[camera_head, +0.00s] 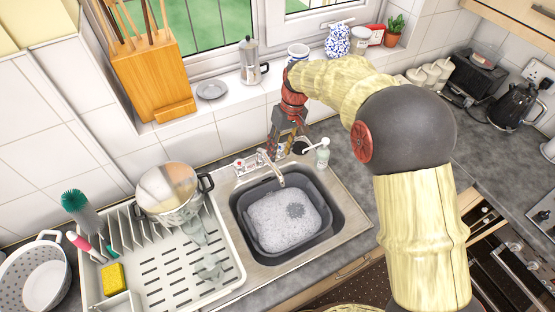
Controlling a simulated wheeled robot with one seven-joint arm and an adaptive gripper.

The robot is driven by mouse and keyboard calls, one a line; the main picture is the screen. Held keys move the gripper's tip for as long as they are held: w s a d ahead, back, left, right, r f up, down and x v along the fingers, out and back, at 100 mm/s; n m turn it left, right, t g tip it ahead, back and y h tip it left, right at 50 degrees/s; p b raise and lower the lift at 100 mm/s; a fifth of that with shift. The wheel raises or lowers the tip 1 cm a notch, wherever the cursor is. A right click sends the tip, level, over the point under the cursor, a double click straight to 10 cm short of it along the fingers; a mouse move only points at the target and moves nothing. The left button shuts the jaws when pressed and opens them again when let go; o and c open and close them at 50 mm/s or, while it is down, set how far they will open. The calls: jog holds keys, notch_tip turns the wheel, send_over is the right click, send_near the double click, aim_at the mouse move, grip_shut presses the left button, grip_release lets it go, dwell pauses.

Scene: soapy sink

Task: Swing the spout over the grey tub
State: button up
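The spout (271,168) is a thin metal pipe at the back edge of the sink. Its tip hangs over the back part of the grey tub (239,215). The tub sits in the sink basin and holds white suds. My gripper (285,146) points down just above and behind the spout, near the tap's base. Its fingers appear apart, with a gap between them. Whether a finger touches the spout I cannot tell, and the tap's base is partly hidden by the gripper.
A soap bottle (323,154) stands close right of the gripper. A moka pot (249,62) and patterned jars (337,41) line the windowsill behind. The counter right of the sink is partly hidden by my arm.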

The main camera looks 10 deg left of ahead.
jog(key=shift+w+d+r, duration=0.15)
jog(key=shift+r, duration=0.8)
jog(key=shift+w+d+r, duration=0.1)
jog(key=shift+d+r, duration=0.05)
jog(key=shift+r, duration=0.8)
jog(key=s+d+m+t+b, duration=0.3)
jog(key=s+d+b, duration=0.4)
jog(key=s+d, duration=0.6)
jog(key=s+d+r+m+t+h+b, duration=0.1)
jog(key=s+d+m+t+b, duration=0.3)
jog(key=s+d, duration=1)
jog(key=d+m+b, duration=0.1)
jog(key=d+b, duration=0.2)
jog(key=d, duration=0.1)
jog(key=shift+s+r+h, duration=0.2)
jog(key=shift+r+h, duration=0.05)
jog(key=shift+h, duration=0.05)
